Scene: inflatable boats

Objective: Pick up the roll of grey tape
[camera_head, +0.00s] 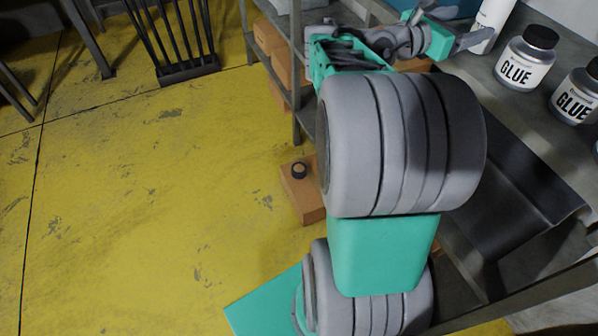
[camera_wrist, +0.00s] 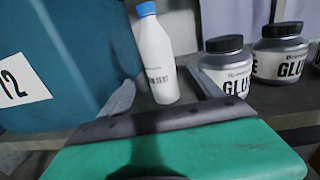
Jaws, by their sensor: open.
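A small dark ring-shaped thing (camera_head: 299,170) lies on a brown cardboard box (camera_head: 304,196) low by the shelf's foot in the head view. It may be the roll of tape, but its colour looks nearly black and it is too small to be sure. No other roll shows clearly. My gripper (camera_head: 458,26) is at the top right of the head view, above the grey shelf, far from that ring. Its fingers stand apart with nothing between them. In the wrist view, my gripper (camera_wrist: 160,88) points toward a white bottle (camera_wrist: 154,58) with a blue cap.
Two glue jars (camera_head: 526,57) (camera_head: 575,95) stand on the shelf right of my gripper. A blue-teal bin (camera_wrist: 60,60) labelled 12 is left in the wrist view. Cardboard boxes (camera_head: 270,38) sit on lower shelves. The yellow floor (camera_head: 130,200) at left is clear; a dark chair (camera_head: 180,50) stands behind.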

